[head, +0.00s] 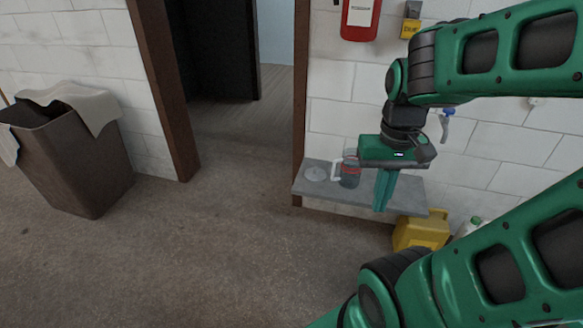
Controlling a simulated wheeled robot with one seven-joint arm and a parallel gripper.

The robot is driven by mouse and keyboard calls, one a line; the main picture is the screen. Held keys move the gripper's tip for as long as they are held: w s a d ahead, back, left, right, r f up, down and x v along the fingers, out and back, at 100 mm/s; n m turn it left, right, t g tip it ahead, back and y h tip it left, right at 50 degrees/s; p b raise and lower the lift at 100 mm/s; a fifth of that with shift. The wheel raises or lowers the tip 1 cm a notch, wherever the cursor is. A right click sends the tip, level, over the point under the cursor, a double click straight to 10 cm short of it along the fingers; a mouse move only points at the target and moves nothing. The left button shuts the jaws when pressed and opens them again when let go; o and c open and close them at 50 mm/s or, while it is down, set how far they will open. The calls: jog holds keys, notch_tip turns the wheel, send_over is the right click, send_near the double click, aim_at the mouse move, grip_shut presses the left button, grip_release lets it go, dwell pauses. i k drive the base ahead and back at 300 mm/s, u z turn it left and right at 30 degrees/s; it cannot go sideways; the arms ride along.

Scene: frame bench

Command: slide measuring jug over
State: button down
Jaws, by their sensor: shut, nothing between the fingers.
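The measuring jug (350,171) stands upright on a grey shelf (325,193) against the white block wall. It looks like clear glass with red markings, and its pale handle points left. My gripper (381,208) is just to the right of the jug and points down, with its green fingers shut and empty. The fingers overlap the shelf's front edge in the picture. I cannot tell whether they touch the jug. My gripper's body hides part of the jug's upper right side.
A round, clear disc-like item (315,174) lies on the shelf left of the jug. A yellow container (421,232) and a white bottle (468,227) stand below the shelf at right. A brown bin (75,165) with a cloth stands far left. The floor between is clear.

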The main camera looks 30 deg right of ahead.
aim_at(350, 174)
jog(key=i, duration=1.55)
jog(key=z, duration=0.45)
